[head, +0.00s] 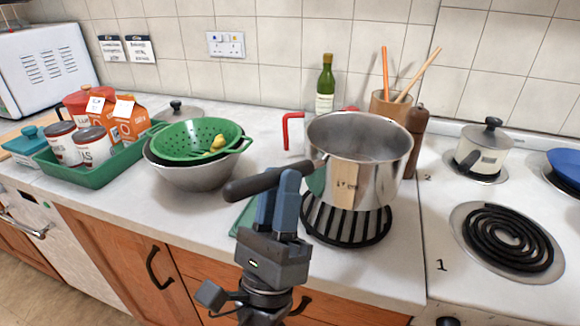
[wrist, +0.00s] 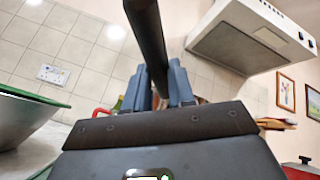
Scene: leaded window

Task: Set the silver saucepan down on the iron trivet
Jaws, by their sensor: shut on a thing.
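The silver saucepan (head: 375,160) is upright over the iron trivet (head: 345,236), a round black slatted stand near the counter's front edge. The trivet's front slats show below the pan; its back is hidden. I cannot tell whether the pan's base touches it. My gripper (head: 283,180) is shut on the pan's dark handle, which points left and toward me. In the wrist view the handle (wrist: 148,35) runs up between my two fingers; the pan's body is not seen there.
Left stand a green colander (head: 190,140) in a steel bowl (head: 192,175) and a green tray (head: 90,168) with cartons and cans. Behind the pan are a bottle (head: 325,85) and utensil crock (head: 388,108). A pepper mill (head: 417,135) is close right, then the stove coil (head: 506,238).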

